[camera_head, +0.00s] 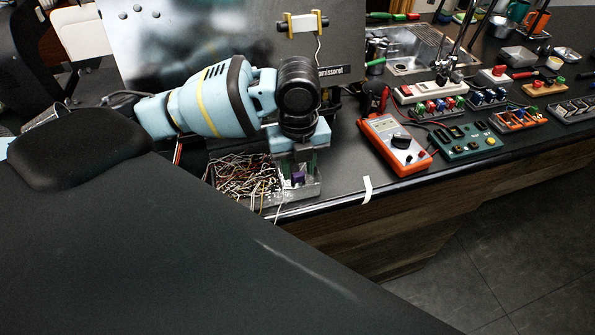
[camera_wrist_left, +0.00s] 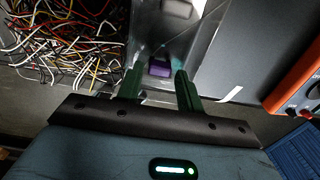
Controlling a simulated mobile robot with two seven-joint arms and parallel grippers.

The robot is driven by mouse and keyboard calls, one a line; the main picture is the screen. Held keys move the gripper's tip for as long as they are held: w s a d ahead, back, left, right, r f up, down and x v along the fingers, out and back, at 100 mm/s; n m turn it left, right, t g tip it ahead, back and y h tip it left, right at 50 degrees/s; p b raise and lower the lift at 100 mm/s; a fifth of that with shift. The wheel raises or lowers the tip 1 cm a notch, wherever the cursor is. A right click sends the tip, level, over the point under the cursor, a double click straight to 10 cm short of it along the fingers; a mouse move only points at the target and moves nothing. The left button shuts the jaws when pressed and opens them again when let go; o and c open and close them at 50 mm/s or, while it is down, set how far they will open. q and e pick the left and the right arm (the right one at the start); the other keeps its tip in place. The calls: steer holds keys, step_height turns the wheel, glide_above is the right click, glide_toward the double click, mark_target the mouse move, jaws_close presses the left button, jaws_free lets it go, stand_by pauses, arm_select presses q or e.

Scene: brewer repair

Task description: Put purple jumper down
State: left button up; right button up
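The small purple jumper (camera_head: 298,178) sits low in the right compartment of a tray at the front edge of the counter. It also shows in the left wrist view (camera_wrist_left: 159,69), between and just beyond my fingertips. My left gripper (camera_head: 297,167) points down over that compartment. In the left wrist view its two green fingers (camera_wrist_left: 159,72) stand apart, with a visible gap on each side of the jumper. Whether the jumper rests fully on the tray floor is hard to tell. My right gripper is not in view.
The tray's left compartment holds many tangled jumper wires (camera_head: 243,174). An orange multimeter (camera_head: 395,146) lies to the right, with a green board (camera_head: 467,141) beyond it. A white strip (camera_head: 367,189) hangs at the counter edge. Bare counter lies between tray and multimeter.

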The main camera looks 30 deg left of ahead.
mark_target(297, 173)
arm_select(q)
step_height(297, 173, up, 10)
steer(key=shift+p, duration=0.35)
steer(key=shift+a+f, duration=0.1)
steer(key=shift+f, duration=0.05)
